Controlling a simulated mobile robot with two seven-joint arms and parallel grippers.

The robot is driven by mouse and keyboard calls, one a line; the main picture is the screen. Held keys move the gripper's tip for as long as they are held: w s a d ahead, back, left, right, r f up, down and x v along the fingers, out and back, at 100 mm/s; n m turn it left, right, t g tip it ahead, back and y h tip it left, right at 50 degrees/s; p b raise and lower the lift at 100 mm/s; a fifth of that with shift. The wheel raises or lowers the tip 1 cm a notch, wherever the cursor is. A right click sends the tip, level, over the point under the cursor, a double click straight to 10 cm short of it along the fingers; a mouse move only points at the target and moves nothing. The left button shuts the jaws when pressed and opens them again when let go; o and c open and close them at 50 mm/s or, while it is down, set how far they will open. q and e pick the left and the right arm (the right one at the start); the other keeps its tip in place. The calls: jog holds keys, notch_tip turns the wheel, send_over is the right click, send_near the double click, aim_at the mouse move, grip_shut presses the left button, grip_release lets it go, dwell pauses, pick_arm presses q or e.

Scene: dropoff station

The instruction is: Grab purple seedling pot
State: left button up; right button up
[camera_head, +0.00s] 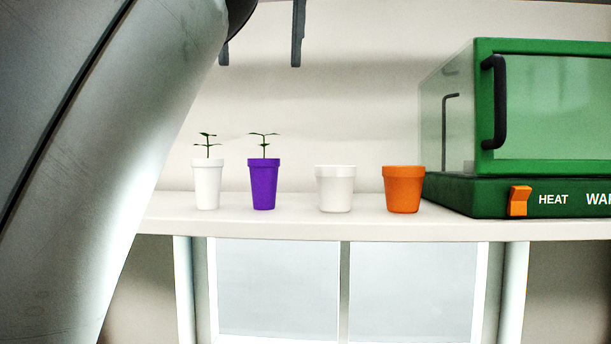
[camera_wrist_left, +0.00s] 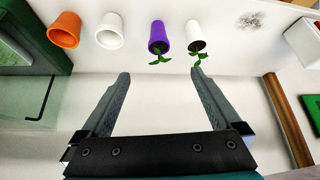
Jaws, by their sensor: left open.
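The purple seedling pot (camera_head: 263,186) stands upright on the white shelf (camera_head: 330,230) with a small green seedling in it. It also shows in the left wrist view (camera_wrist_left: 157,34), beyond the fingertips and between their lines. My left gripper (camera_head: 261,60) is open and empty, above the pots at the top of the head view. Its two fingers (camera_wrist_left: 160,75) point toward the pots in the left wrist view, apart from the purple pot. My right gripper is not in view.
A white seedling pot (camera_head: 207,187) stands close left of the purple one. An empty white pot (camera_head: 335,190) and an orange pot (camera_head: 404,190) stand to its right. A green glass-fronted box (camera_head: 540,130) with a HEAT switch fills the right end.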

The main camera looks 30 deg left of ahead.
pick_arm(q)
jog(key=f, duration=0.1)
send_over(263, 172)
jog(key=s, duration=0.1)
jog(key=shift+f, duration=4.05)
jog(key=x, duration=0.3)
jog(key=shift+w+d+f, duration=0.2)
jog(key=shift+w+f, duration=0.1)
jog(key=shift+f, duration=0.15)
grip_shut()
